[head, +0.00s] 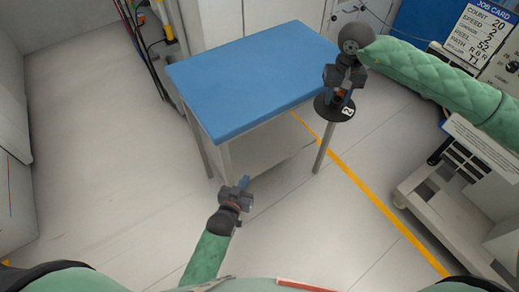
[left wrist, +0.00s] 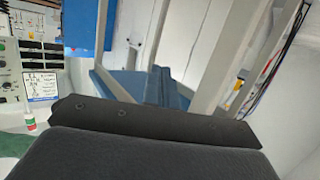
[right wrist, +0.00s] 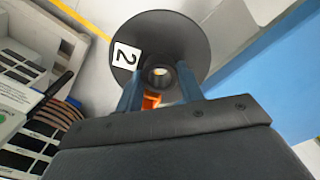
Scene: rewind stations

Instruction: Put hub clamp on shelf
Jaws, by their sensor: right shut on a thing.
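The hub clamp (head: 335,108) is a black disc with a white label marked 2 and a small hub with an orange part. My right gripper (head: 341,92) is shut on its hub and holds it in the air, just off the right edge of the blue-topped table. In the right wrist view the disc (right wrist: 180,38) sits beyond the two blue fingers (right wrist: 158,90). My left gripper (head: 244,183) is empty, its fingers together, low in front of the table. A pale lower shelf (head: 262,152) shows under the tabletop, partly hidden by it.
The blue tabletop (head: 255,75) is bare. A grey cart (head: 440,205) stands at the right by a panel with a job card (head: 484,32). Cables (head: 140,40) hang behind the table at the left. The floor at the left is clear.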

